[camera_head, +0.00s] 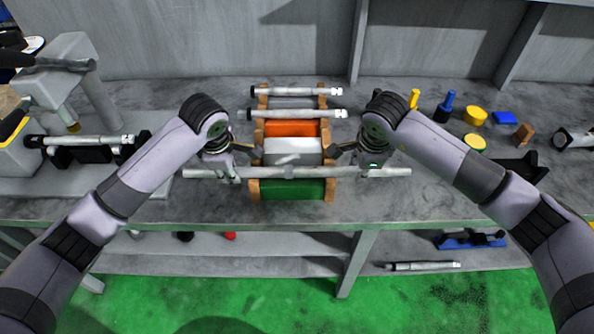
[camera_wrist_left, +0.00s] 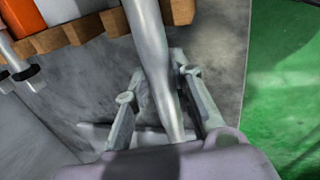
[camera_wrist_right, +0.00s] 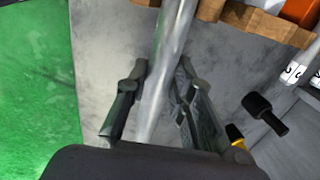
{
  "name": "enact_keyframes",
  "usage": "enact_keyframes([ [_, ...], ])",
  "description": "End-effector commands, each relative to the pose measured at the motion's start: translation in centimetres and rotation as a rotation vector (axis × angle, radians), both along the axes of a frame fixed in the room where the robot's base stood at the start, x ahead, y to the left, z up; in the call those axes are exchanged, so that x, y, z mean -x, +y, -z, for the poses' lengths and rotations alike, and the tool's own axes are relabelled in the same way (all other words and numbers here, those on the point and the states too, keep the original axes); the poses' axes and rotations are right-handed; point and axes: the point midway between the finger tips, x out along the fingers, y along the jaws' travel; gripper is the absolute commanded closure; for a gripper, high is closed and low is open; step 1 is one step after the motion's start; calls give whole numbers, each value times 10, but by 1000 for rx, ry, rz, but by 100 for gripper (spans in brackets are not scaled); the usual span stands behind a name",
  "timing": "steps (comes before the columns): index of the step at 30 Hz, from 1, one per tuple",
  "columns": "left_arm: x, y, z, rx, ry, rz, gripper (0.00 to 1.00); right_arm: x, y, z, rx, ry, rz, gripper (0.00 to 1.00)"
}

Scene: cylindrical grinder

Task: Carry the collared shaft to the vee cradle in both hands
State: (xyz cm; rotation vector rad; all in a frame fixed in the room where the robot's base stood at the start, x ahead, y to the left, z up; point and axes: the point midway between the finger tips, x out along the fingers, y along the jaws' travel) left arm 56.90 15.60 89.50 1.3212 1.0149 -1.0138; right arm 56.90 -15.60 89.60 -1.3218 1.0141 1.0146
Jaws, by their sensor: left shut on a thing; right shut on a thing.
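A long grey shaft (camera_head: 295,172) lies level across the front part of a wooden rack (camera_head: 254,188). I cannot tell whether it rests on the rack or is just above it. My left gripper (camera_head: 233,169) is shut on its left part, and the shaft runs between the fingers in the left wrist view (camera_wrist_left: 160,75). My right gripper (camera_head: 360,165) is shut on its right part, as the right wrist view (camera_wrist_right: 167,75) also shows. No collar is clear on it.
Two other shafts (camera_head: 295,91) (camera_head: 290,115) lie on the rack behind. A machine (camera_head: 60,75) with a shaft (camera_head: 80,139) on black supports stands at left. Yellow, blue and brown pieces (camera_head: 475,115) stand at right. Bare bench lies in front.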

Motion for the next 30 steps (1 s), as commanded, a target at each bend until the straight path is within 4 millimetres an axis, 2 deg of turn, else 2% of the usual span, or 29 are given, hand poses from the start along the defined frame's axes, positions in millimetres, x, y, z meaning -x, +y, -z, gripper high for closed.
enact_keyframes([
  [21, 0, 0, -1, 1, -2, 0, 100, 0, 0, 0, 0, -1, 1, 100],
  [30, -3, -1, -10, 3, -10, 0, 100, -2, 0, -10, -2, -9, 0, 100],
])
